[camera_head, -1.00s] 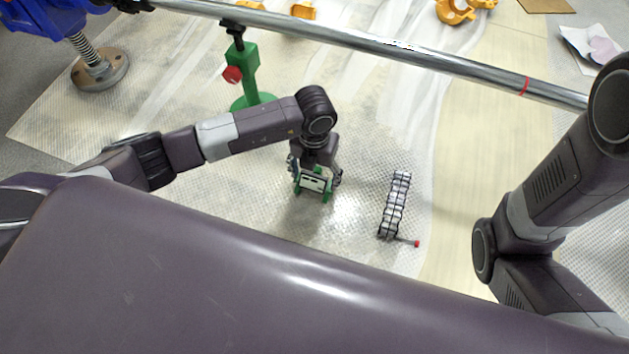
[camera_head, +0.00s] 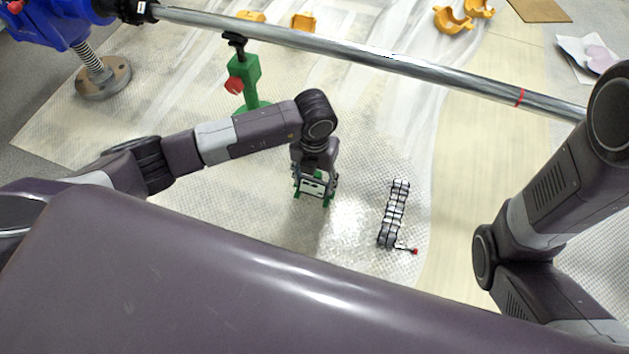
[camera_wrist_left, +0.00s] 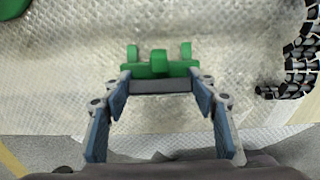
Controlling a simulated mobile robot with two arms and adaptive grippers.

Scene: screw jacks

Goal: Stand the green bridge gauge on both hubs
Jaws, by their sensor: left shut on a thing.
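The green bridge gauge (camera_wrist_left: 160,68) lies across between the fingertips of my left gripper (camera_wrist_left: 160,88) in the left wrist view. It has several short green lugs and a grey bar along its near side. In the head view my left gripper (camera_head: 315,187) hangs low over the textured floor, with green parts of the gauge (camera_head: 326,203) showing below it. The gripper is shut on the gauge. Whether the gauge touches the floor I cannot tell. I cannot make out the two hubs for certain. My right arm shows at the right, but its gripper is out of view.
A long steel pipe (camera_head: 405,63) with a red mark crosses the far side, meeting a blue machine (camera_head: 62,22) at left. A green stand (camera_head: 246,85) stands under it. A linked chain tool (camera_head: 394,213) lies right of my gripper. Orange clamps (camera_head: 453,20) lie farther back.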

